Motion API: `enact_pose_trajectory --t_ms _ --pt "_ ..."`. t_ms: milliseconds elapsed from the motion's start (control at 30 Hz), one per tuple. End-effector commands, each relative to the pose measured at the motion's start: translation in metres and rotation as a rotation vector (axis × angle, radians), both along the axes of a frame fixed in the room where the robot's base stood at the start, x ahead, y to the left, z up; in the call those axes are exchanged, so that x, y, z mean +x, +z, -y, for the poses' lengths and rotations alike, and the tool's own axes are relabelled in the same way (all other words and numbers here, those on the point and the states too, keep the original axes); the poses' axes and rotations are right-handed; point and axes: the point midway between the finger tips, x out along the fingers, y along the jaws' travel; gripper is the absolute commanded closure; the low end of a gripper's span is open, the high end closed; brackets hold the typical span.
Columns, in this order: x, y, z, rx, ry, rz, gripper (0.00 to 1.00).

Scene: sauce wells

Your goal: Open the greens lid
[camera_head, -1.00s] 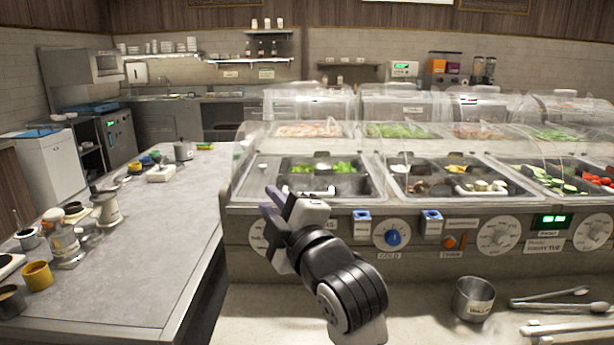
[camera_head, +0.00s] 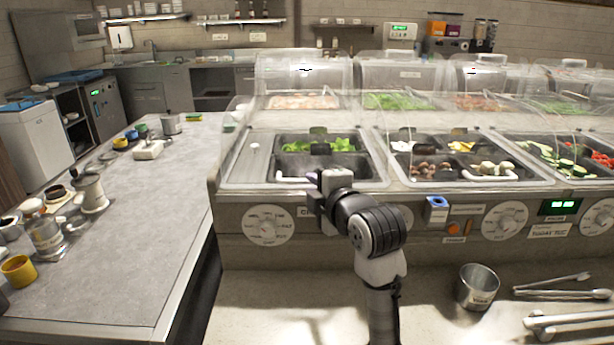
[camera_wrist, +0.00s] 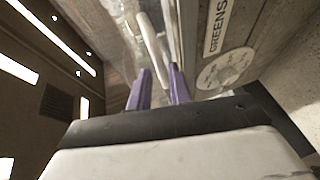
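The greens lid (camera_head: 243,147) is a clear, curved cover over the leftmost front well and looks closed. Green leaves (camera_head: 343,145) show through it. Its pale bar handle (camera_head: 291,180) runs along the front lower edge and also shows in the wrist view (camera_wrist: 149,35). A label reading GREENS (camera_wrist: 216,28) is on the panel beside it. My gripper (camera_head: 312,188) is at the right part of the handle in the head view. In the wrist view its purple fingers (camera_wrist: 160,74) are apart, with the handle lined up between or just beyond the tips; contact cannot be told.
Dials (camera_head: 268,225) and a blue-topped box (camera_head: 437,208) line the front panel below the wells. A metal cup (camera_head: 477,287) and tongs (camera_head: 560,294) lie on the front ledge at right. A grey counter (camera_head: 150,230) with jars stands at left.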

Motion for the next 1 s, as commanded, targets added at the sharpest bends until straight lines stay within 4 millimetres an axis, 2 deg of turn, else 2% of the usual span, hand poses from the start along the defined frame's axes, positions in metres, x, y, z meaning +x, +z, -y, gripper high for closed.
enact_pose_trajectory --t_ms 100,267,633,800,1000 --pt "0.018 -0.002 -0.008 0.001 0.002 -0.003 0.8" --pt "0.032 -0.006 -0.014 0.001 0.0 -0.001 0.8" --pt "0.037 -0.008 -0.016 0.0 -0.001 0.001 0.8" --pt "0.037 -0.008 -0.016 0.0 -0.001 0.001 1.0" --pt "0.037 -0.008 -0.016 0.0 -0.001 0.0 1.0"
